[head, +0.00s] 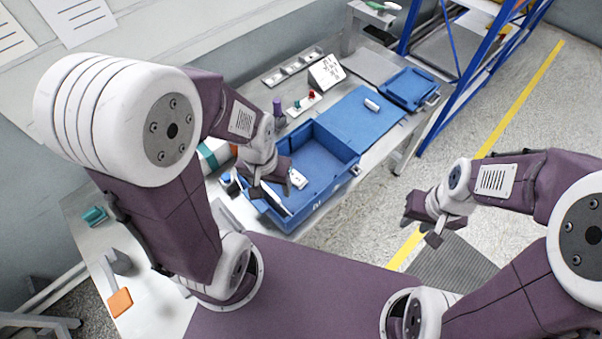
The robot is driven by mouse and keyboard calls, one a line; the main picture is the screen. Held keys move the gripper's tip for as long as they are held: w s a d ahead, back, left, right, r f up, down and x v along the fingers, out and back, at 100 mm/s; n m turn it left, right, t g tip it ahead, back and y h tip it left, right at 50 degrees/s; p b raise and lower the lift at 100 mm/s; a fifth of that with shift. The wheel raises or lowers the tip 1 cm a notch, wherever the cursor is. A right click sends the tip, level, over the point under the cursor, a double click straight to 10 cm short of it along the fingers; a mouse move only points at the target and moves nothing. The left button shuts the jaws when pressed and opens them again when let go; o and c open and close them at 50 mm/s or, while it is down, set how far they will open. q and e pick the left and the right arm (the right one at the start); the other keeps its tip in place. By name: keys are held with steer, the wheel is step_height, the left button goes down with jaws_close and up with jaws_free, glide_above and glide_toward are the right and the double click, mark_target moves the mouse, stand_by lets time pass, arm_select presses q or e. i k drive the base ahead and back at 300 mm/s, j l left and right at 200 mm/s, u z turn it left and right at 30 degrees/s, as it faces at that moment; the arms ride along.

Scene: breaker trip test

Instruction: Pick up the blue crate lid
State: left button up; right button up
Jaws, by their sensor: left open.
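A blue flat rimmed piece (408,90), which looks like the crate lid, lies at the far right end of the bench. The open blue crate (345,185) stands nearer, at the bench's front edge, with small white items inside. My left gripper (271,188) is open over the crate's left part, well away from the lid. It hides some of the crate's inside. My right gripper (419,232) looks open and empty. It appears over the floor, right of the bench and nearer to me than the lid.
A blue mat (350,112) with a white cylinder (371,105) lies between crate and lid. Behind are a grey tray (292,67), a white sign (326,71) and small red-topped parts (311,95). A blue rack (452,40) stands close beyond the lid.

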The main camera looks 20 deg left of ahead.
mark_target(364, 115)
steer(key=i+l+u, duration=0.3)
steer(key=l+u, duration=0.15)
steer(key=l, duration=0.45)
steer(key=i+l+u, duration=0.2)
steer(key=l+u, duration=0.3)
steer(key=l, duration=0.45)
steer(key=l+u, duration=0.45)
steer(key=l, duration=0.55)
